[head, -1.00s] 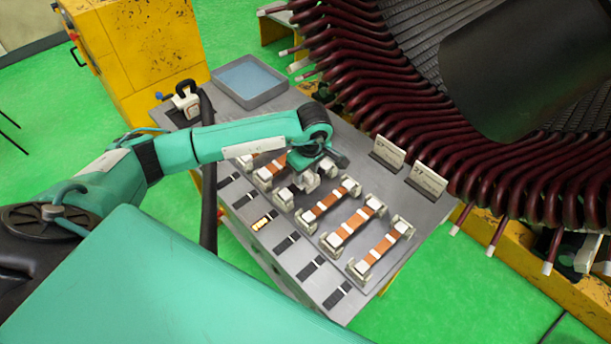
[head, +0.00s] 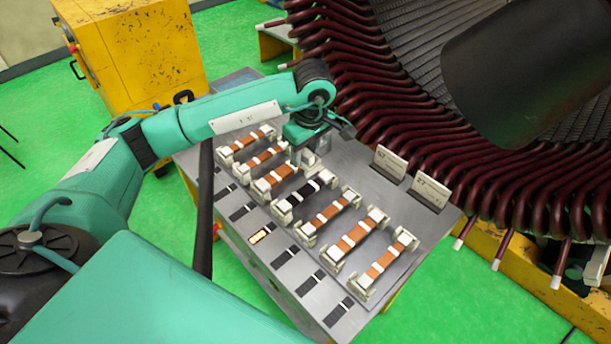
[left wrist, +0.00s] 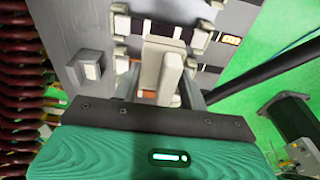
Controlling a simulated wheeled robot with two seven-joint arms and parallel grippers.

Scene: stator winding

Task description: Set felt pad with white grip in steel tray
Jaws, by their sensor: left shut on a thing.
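My left gripper (head: 308,158) is shut on the white grip (left wrist: 160,72), which fills the gap between its fingers in the left wrist view. The gripper hangs above the back part of the bench, behind a row of cradles. The felt pad itself cannot be made out below the grip. The steel tray is mostly hidden behind my left arm in the head view. Only a grey edge (head: 238,76), likely its rim, shows above the arm. My right gripper is not in view.
Several copper-coloured bars (head: 327,213) and one black bar (head: 303,191) lie across pale cradles on the bench. Two label cards (head: 390,162) stand to the right. A large ring of dark red coils (head: 440,130) rises close behind the bench. A yellow cabinet (head: 130,50) stands at back left.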

